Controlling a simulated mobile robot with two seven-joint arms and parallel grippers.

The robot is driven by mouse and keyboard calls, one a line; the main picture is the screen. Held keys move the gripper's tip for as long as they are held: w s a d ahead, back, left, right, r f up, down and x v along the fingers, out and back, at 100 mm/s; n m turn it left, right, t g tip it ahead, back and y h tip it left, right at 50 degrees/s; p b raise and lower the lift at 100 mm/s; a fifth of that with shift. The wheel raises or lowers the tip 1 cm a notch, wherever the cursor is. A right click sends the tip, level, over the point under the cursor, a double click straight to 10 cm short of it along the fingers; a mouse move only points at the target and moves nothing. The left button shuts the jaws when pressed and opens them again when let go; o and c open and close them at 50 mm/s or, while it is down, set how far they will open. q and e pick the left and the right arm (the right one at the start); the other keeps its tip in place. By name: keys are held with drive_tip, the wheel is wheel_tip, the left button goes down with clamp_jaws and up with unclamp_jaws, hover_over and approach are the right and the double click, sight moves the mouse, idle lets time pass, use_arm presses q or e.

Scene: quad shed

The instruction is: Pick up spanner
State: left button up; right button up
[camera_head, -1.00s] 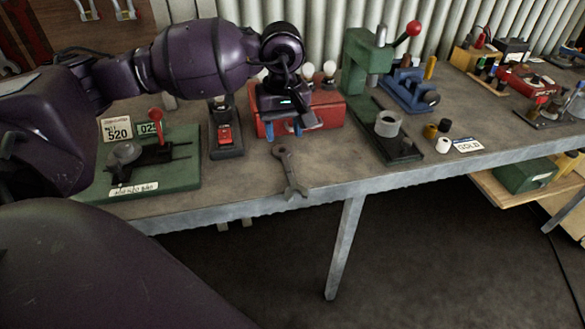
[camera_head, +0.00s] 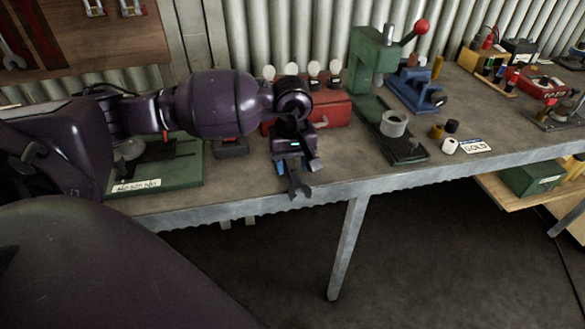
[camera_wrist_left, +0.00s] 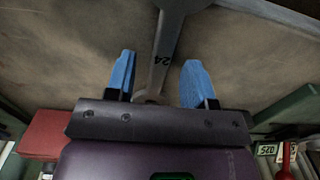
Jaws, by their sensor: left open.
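The grey spanner (camera_head: 298,186) lies on the workbench near its front edge. In the head view its open jaw end shows and the rest is hidden under my left gripper (camera_head: 295,166). In the left wrist view the spanner's shaft (camera_wrist_left: 164,55), marked 24, runs between the two blue fingertips of my left gripper (camera_wrist_left: 158,82). The fingers are apart, one on each side of the shaft, with a gap on both sides. I cannot tell how far above the bench they are. My right gripper is not in view.
The grey workbench (camera_head: 345,172) has a red box (camera_head: 325,108) behind the gripper, a green press (camera_head: 372,60) to the right and a green base plate (camera_head: 170,172) to the left. A white GOLD label (camera_head: 475,146) lies further right. Bare bench lies right of the gripper.

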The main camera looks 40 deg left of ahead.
sight(292, 167)
use_arm(q)
clamp_jaws()
drive_tip(key=shift+r, duration=0.1)
idle(0.3)
wheel_tip(292, 167, up, 20)
drive_tip(key=p, duration=0.1)
idle(0.4)
